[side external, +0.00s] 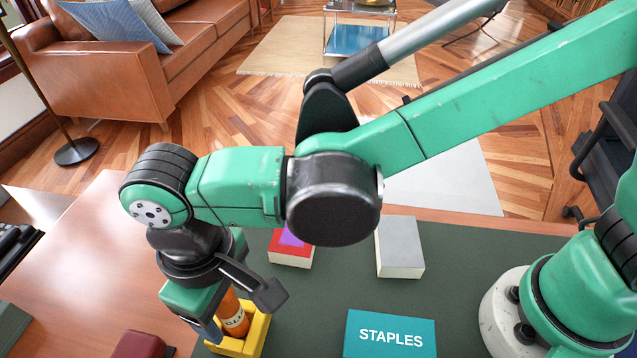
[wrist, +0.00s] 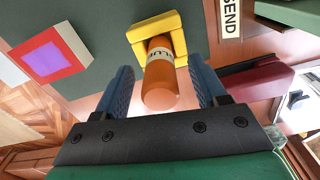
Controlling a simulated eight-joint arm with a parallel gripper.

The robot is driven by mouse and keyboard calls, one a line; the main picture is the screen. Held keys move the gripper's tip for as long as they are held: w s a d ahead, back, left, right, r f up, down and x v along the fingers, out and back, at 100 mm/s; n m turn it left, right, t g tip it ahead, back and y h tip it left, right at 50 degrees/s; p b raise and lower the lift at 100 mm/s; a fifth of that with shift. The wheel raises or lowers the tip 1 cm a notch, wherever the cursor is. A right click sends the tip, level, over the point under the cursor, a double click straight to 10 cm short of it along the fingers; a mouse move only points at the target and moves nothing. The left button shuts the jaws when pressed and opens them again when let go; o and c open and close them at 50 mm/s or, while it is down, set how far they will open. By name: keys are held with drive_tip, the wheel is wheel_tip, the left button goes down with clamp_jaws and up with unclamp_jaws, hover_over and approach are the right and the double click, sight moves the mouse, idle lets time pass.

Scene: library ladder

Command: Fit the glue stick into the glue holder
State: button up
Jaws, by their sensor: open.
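My gripper (wrist: 164,78) is open, with one blue finger on each side of the stick and a visible gap at both. How deep the stick sits is hidden by the holder wall.
A teal STAPLES box (side external: 391,334) lies right of the holder on the dark green mat (side external: 330,295). A red and purple-topped box (side external: 291,246) and a grey-topped box (side external: 400,246) stand farther back. A dark red object (side external: 140,345) is at the front left.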

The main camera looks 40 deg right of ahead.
wheel_tip(320, 180, up, 9)
drive_tip(key=shift+r, duration=0.1)
drive_tip(key=shift+d+r, duration=0.15)
drive_tip(key=shift+r, duration=0.05)
drive_tip(key=w+d+m+t+y, duration=0.1)
drive_tip(key=w+d+m+t, duration=0.3)
drive_tip(key=d, duration=0.9)
drive_tip(key=d+f+m+t+h, duration=0.1)
drive_tip(key=d+f+m+t, duration=0.2)
drive_tip(key=d, duration=1.3)
drive_tip(key=shift+s+d, duration=0.2)
drive_tip(key=shift+s, duration=0.05)
